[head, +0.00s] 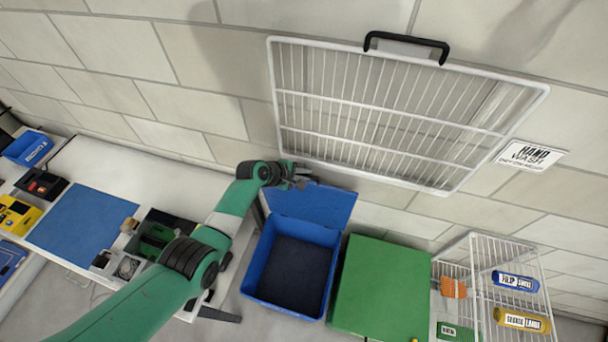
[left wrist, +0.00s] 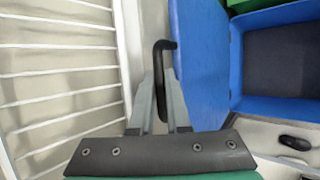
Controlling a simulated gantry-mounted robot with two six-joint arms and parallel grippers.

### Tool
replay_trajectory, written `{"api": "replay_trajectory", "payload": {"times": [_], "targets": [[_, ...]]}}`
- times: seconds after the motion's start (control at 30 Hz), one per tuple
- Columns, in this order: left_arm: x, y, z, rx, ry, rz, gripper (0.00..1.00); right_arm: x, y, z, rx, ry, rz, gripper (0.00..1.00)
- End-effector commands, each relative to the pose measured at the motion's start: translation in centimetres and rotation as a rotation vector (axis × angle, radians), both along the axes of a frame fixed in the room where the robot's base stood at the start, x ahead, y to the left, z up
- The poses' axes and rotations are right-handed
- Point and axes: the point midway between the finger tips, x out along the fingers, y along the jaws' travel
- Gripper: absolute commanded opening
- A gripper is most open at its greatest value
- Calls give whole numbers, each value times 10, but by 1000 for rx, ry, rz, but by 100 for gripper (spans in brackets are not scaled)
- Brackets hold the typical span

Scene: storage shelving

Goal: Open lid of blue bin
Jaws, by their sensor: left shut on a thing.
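The blue bin (head: 330,236) stands on the floor in the head view with its dark inside showing. Its blue lid (head: 325,205) is raised and leans back at the wall side of the bin. My left gripper (head: 300,173) is at the lid's upper left edge. In the left wrist view, my left gripper (left wrist: 161,92) is shut on a black handle (left wrist: 159,62) beside the blue lid (left wrist: 200,65). The open blue bin (left wrist: 237,60) shows to the right there. My right gripper is not in view.
A white wire rack (head: 400,109) hangs on the wall just above the lid. A green bin with a closed lid (head: 380,285) stands right of the blue bin, next to a wire shelf (head: 480,245). A workbench (head: 165,180) with tools is at left.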

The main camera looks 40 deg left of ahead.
Motion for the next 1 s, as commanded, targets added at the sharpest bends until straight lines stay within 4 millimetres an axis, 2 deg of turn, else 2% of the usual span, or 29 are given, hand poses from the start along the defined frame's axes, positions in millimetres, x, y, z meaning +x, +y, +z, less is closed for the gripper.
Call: {"api": "replay_trajectory", "payload": {"times": [0.17, 0.2, 0.37, 0.77, 0.87, 1.0], "targets": [[-1, 0, -2, -1, 3, 0, 0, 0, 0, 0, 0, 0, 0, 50], [-1, 0, -2, -1, 3, 0, 16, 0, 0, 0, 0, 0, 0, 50], [-1, -1, -2, 0, 3, -1, 45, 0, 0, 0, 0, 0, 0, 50], [-3, -1, -3, -1, 9, -3, 45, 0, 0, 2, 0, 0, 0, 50], [-5, 0, 5, 0, 9, -5, 45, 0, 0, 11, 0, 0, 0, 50], [-9, 0, 29, 0, 6, -13, 45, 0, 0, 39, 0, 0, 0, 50]]}}
